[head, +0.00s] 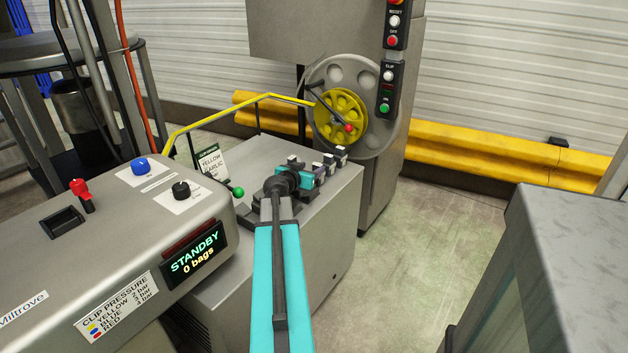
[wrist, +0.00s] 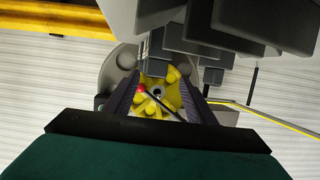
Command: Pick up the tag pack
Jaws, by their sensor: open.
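I cannot tell for sure which thing is the tag pack. Several small upright blocks with pale and dark tops (head: 329,161) stand in a row on the grey machine top (head: 337,190) in the head view. My gripper (head: 303,179) is over that top, close beside the near end of the row, and partly hides it. In the wrist view my gripper (wrist: 164,80) has its two dark fingers spread apart, with no object visibly held between them. Grey blocks (wrist: 158,70) show close by at the fingertips. Whether they touch the fingers is unclear.
A yellow reel with a red-knobbed crank (head: 341,115) stands behind. A "YELLOW GARLIC" card (head: 211,162) and a yellow rail (head: 262,97) are left of the row. The console reading "STANDBY 0 bags" (head: 195,253) is at left, a grey counter (head: 575,240) at right.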

